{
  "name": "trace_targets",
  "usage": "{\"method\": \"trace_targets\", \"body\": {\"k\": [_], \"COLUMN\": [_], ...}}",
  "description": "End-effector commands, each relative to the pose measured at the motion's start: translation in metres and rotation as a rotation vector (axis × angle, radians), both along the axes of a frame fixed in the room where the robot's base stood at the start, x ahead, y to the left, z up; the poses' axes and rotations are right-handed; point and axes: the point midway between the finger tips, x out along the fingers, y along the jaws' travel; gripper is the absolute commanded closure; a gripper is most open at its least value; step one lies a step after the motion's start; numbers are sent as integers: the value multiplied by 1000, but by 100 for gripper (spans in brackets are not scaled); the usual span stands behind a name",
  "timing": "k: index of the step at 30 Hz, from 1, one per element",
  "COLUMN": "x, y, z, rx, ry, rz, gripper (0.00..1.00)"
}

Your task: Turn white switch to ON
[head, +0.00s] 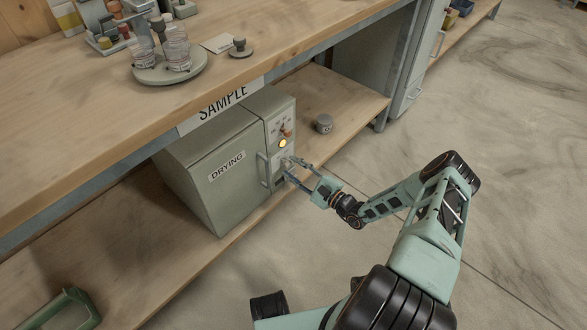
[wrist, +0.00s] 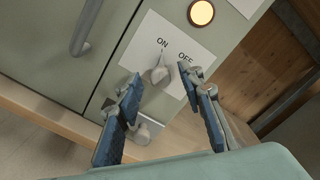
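The grey drying oven (head: 205,175) stands on the shelf under the bench. In the wrist view, a whitish-grey switch knob (wrist: 158,74) sits on a white plate (wrist: 205,57) marked ON and OFF. Its narrow pointer is directed up toward the ON lettering, though its exact setting is hard to tell. My gripper (wrist: 158,79) is open, with one fingertip on each side of the knob; I cannot tell whether either touches it.
A round lamp (wrist: 201,13) glows orange above the plate. The oven door handle (head: 263,170) is left of the panel. A small grey jar (head: 324,124) stands on the shelf; the bench top (head: 290,37) overhangs.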

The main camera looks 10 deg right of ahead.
Motion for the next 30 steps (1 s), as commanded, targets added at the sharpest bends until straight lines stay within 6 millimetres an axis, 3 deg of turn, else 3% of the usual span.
{"method": "trace_targets", "body": {"k": [18, 30], "x": [-86, -96], "y": [-64, -70], "z": [0, 0], "rx": [-1, 0], "ry": [2, 1], "rz": [-2, -1], "gripper": [65, 65]}}
